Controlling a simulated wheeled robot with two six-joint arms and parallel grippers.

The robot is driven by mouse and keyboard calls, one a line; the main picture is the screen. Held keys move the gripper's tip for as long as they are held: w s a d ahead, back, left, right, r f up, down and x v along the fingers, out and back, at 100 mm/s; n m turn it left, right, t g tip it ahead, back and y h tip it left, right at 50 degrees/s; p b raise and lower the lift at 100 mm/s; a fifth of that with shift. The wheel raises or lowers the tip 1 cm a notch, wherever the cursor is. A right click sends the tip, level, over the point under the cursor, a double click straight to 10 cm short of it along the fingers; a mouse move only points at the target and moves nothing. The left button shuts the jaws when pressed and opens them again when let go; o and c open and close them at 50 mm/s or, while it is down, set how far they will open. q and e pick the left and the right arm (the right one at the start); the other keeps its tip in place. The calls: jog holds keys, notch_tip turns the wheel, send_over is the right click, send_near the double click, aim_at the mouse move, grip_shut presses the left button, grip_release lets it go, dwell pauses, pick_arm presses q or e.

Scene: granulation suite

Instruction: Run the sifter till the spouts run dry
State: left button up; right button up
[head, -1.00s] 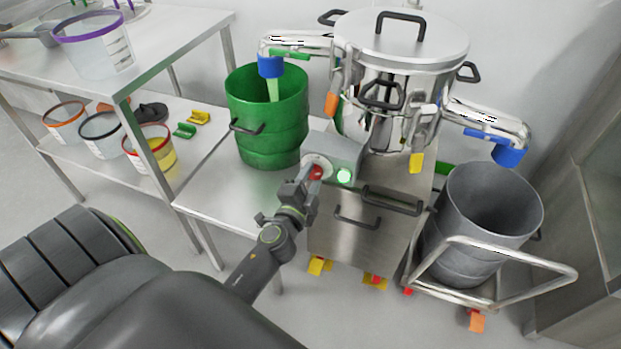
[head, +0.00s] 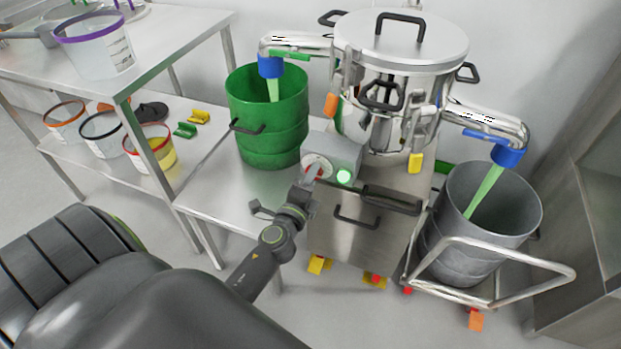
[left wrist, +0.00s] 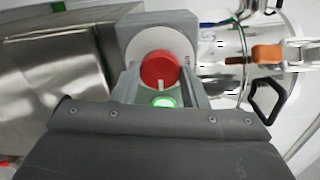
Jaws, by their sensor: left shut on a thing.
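The sifter (head: 400,45) is a round steel machine with a closed lid on a steel cabinet (head: 345,215). Its left spout (head: 270,66) drops a pale green stream into the green drum (head: 268,140). Its right spout (head: 508,156) drops a green stream into the grey drum (head: 470,250). My left gripper (head: 311,174) is at the grey switch box (head: 345,152), shut on the red knob; the left wrist view shows the knob (left wrist: 160,70) between its fingers. A green lamp (head: 344,176) glows on the box. My right gripper is out of view.
The grey drum stands on a trolley with a tubular handle (head: 500,246). A steel table (head: 200,198) bears the green drum. A shelved bench at left holds tubs, including a purple-rimmed one (head: 95,52) and one with yellow contents (head: 152,150).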

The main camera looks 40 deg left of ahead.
pick_arm(q)
jog(key=shift+f, duration=0.1)
jog(key=o, duration=0.9)
jog(key=shift+c, duration=0.2)
jog(key=shift+o, duration=0.5)
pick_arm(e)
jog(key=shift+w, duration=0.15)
pick_arm(q)
jog(key=b+v, duration=0.4)
jog(key=v, duration=1.3)
jog(key=shift+s, duration=0.25)
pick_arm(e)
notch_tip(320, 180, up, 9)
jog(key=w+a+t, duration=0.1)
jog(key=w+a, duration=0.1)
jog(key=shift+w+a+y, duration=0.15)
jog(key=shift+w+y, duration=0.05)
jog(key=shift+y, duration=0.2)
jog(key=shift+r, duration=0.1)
